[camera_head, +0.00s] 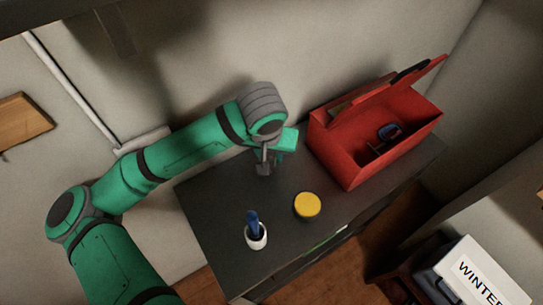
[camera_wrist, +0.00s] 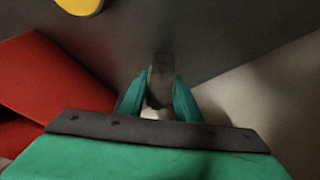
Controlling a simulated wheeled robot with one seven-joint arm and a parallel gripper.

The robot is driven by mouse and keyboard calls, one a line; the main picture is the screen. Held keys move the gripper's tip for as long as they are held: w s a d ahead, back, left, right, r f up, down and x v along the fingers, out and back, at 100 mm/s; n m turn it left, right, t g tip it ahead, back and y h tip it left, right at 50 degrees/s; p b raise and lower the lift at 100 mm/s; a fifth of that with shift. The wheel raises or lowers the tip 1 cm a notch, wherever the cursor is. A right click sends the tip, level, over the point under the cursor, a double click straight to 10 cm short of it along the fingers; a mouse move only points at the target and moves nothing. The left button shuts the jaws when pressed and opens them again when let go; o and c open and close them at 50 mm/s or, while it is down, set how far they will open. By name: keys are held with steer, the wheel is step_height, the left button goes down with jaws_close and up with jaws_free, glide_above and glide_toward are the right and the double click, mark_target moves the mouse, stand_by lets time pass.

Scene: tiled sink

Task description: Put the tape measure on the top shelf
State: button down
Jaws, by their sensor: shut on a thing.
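My gripper (camera_wrist: 160,95) is shut on a small dark grey thing (camera_wrist: 161,70), which sticks out past the fingertips. In the head view my gripper (camera_head: 265,160) is over the back part of the dark table, left of the red toolbox, with the grey thing (camera_head: 264,168) below it. I cannot tell for sure that this thing is the tape measure, or whether it touches the table. A dark edge (camera_head: 40,14) at the top left of the head view may be a shelf; no shelf surface shows clearly.
The open red toolbox (camera_head: 350,165) holds a blue and dark item (camera_head: 388,133). A yellow round thing (camera_head: 307,206) and a white cup (camera_head: 257,239) with a blue item (camera_head: 253,222) stand on the table (camera_head: 215,205). A box marked WINTER (camera_head: 485,278) is lower right.

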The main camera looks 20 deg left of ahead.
steer(key=shift+a+f, duration=0.1)
steer(key=shift+f, duration=0.65)
steer(key=shift+d+f, duration=0.3)
steer(key=shift+f, duration=0.2)
steer(key=shift+s, duration=0.1)
steer(key=shift+a+f, duration=0.1)
steer(key=shift+f, duration=0.05)
steer(key=c, duration=1.3)
jaws_free()
steer(key=v, duration=1.2)
